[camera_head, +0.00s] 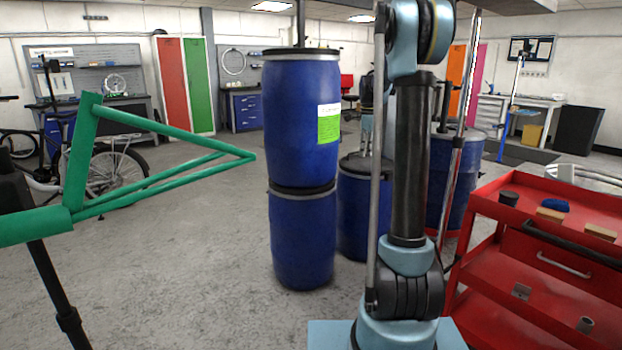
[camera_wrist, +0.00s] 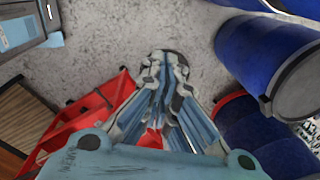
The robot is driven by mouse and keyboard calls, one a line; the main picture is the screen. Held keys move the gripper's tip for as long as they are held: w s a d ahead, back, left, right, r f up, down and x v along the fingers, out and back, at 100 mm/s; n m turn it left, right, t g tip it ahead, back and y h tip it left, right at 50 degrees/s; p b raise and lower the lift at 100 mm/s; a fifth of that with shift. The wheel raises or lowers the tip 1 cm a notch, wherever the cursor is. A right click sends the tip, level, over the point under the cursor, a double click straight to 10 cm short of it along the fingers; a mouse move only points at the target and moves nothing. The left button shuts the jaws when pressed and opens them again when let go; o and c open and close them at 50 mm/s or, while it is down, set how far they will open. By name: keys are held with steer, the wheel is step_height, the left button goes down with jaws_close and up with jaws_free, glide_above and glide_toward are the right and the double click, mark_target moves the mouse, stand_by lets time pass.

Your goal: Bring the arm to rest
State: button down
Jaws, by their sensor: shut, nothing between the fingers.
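My arm (camera_head: 408,160) stands upright right of centre in the head view, with its upper joint at the top edge. My gripper (camera_wrist: 167,62) shows in the middle of the wrist view. Its fingers are together and hold nothing. It is over or near the grey floor (camera_wrist: 120,40), and I cannot tell its height. In the head view the arm hides part of what lies behind it, and I cannot make out the fingertips there.
Stacked blue barrels (camera_head: 303,120) stand left of my arm, with more barrels behind it. A red cart (camera_head: 520,225) with small items stands close on the right. A green bike frame (camera_head: 150,120) is held on a stand at left. Open floor (camera_head: 190,270) lies between.

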steer(key=s+a+f+n, duration=0.15)
steer(key=s+n, duration=0.85)
steer(key=s, duration=1.7)
steer(key=s+a+f+n, duration=0.1)
steer(key=s+f+n, duration=0.4)
steer(key=s, duration=0.5)
steer(key=s+f+n+t, duration=0.1)
steer(key=s+f+n, duration=0.4)
steer(key=s+f, duration=0.4)
steer(key=shift+s+a+f, duration=0.3)
steer(key=shift+s+a, duration=0.1)
steer(key=shift+s, duration=0.2)
